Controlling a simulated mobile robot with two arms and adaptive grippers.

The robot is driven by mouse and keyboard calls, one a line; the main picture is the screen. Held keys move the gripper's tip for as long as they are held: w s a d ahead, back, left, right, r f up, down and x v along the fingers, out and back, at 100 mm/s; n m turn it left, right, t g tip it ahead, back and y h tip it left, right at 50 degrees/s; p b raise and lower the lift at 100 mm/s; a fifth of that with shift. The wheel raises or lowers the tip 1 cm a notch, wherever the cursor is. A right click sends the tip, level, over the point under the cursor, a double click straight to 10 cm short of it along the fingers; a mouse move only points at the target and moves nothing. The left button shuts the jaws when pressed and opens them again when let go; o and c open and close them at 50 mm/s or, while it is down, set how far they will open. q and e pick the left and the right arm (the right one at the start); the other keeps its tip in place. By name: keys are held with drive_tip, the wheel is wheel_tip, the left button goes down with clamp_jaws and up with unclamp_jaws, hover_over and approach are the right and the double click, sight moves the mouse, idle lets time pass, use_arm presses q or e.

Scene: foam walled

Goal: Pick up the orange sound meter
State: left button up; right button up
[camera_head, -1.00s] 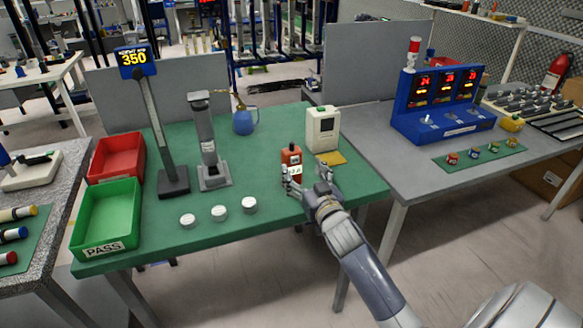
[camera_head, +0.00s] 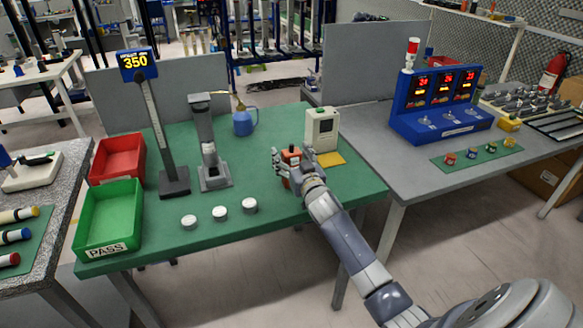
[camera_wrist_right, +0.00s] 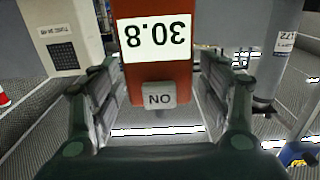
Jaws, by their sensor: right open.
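The orange sound meter (camera_head: 291,152) stands upright on the green table mat, left of a cream box-shaped device. My right gripper (camera_head: 294,170) is at it, hiding most of its lower part. In the right wrist view, the sound meter (camera_wrist_right: 157,75) shows its white display reading 30.8 upside down and a grey ON button. The fingers of my right gripper (camera_wrist_right: 158,95) are open on either side of it, with gaps visible at both sides. My left gripper is not in view.
The cream device (camera_head: 322,130) stands close behind right, with a yellow pad (camera_head: 331,158) before it. Several white discs (camera_head: 220,213) lie to the left. A grey stand (camera_head: 212,150), a blue jug (camera_head: 244,121) and a green bin (camera_head: 110,215) are farther left.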

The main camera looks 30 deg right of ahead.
drive_tip(key=c, duration=1.3)
drive_tip(key=shift+r, duration=0.15)
